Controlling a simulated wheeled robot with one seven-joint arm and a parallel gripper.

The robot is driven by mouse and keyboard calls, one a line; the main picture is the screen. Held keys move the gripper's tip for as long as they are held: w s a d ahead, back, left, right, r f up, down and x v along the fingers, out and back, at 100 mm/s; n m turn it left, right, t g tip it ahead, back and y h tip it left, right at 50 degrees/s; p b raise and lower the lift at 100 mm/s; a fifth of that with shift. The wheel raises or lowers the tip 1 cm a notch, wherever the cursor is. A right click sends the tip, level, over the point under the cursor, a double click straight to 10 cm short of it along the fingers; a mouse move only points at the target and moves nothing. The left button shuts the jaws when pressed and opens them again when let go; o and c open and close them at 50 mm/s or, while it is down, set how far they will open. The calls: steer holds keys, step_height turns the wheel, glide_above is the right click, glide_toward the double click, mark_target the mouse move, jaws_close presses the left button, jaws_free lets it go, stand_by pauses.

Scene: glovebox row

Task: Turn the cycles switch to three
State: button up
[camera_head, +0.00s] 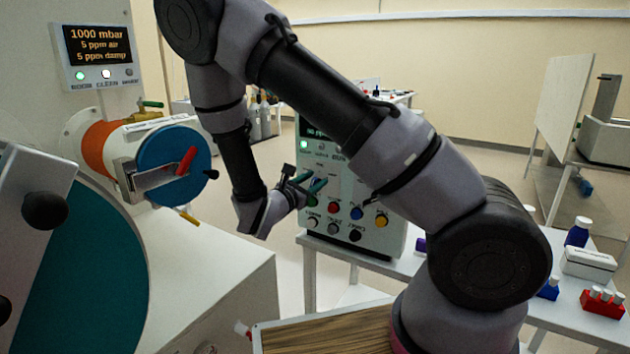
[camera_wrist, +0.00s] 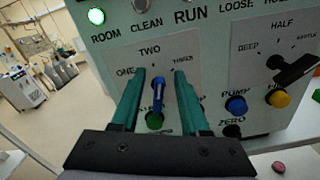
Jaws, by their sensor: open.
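The cycles switch (camera_wrist: 158,92) is a blue lever on a white plate marked ONE, TWO and THREE in the wrist view. It stands nearly upright, toward TWO. My gripper (camera_wrist: 160,72) is open, with one teal finger on each side of the lever and a visible gap on both sides. In the head view my gripper (camera_head: 306,184) is at the front of the control box (camera_head: 385,245), and the switch cannot be made out there. The lower part of the plate is partly hidden by my gripper.
A green round part (camera_wrist: 154,121) sits just below the lever. To the right are a black HALF/DEEP selector (camera_wrist: 294,70), a blue pump button (camera_wrist: 236,105) and a yellow button (camera_wrist: 279,98). The glovebox port with a blue cap (camera_head: 170,165) is at left.

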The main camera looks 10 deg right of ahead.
steer(key=v, duration=1)
